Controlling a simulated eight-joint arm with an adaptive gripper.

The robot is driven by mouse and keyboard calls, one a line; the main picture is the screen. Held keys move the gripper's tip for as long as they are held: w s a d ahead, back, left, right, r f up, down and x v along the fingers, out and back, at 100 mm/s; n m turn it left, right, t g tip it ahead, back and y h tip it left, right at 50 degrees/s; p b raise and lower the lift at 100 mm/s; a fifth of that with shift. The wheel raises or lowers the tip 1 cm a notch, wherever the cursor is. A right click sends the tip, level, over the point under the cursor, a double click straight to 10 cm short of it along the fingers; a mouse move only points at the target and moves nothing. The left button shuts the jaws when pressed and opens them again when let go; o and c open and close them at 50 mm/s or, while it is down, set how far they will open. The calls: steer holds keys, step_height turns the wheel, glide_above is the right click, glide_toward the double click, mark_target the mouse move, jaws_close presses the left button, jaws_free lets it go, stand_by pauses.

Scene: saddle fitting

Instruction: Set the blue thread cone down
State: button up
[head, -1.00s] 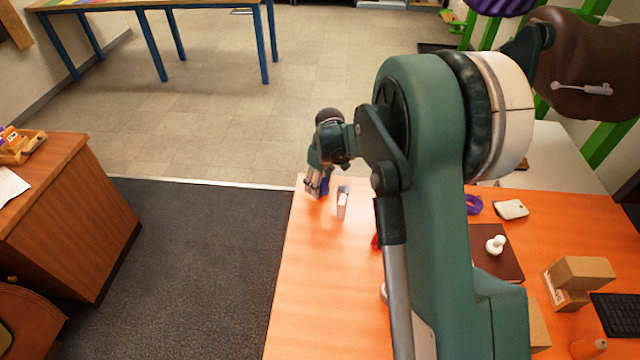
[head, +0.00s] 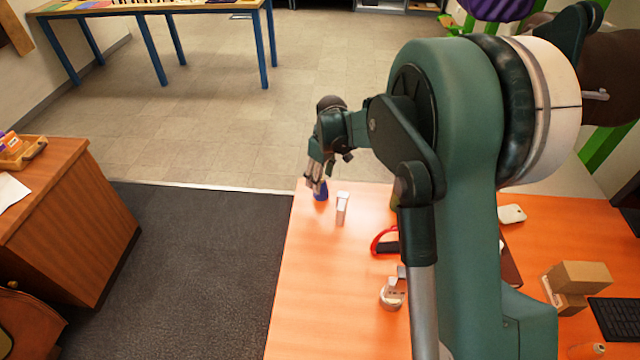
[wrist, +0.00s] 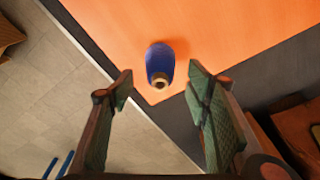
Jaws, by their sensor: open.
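The blue thread cone (wrist: 160,60) stands on the orange table near its corner, with its tan top facing the wrist camera. In the head view the blue cone (head: 321,190) shows just below my gripper (head: 316,183), at the table's far left corner. In the wrist view my gripper (wrist: 160,83) is open, its two green-padded fingers wide apart. The cone lies between and a little beyond the fingertips, with clear space on both sides. Neither finger appears to touch it.
A small white upright object (head: 342,208) stands on the table (head: 320,290) just right of the cone. A red-handled tool (head: 384,242) and a white-and-grey item (head: 392,293) lie nearer. The table's left and far edges are close to the cone.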

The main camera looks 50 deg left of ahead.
steer(key=shift+w+d+r+p, duration=0.1)
steer(key=shift+d+r+p, duration=0.1)
steer(key=shift+r, duration=1.25)
steer(key=shift+d+r+p, duration=0.1)
steer(key=shift+d+r, duration=0.05)
steer(key=shift+r, duration=1.3)
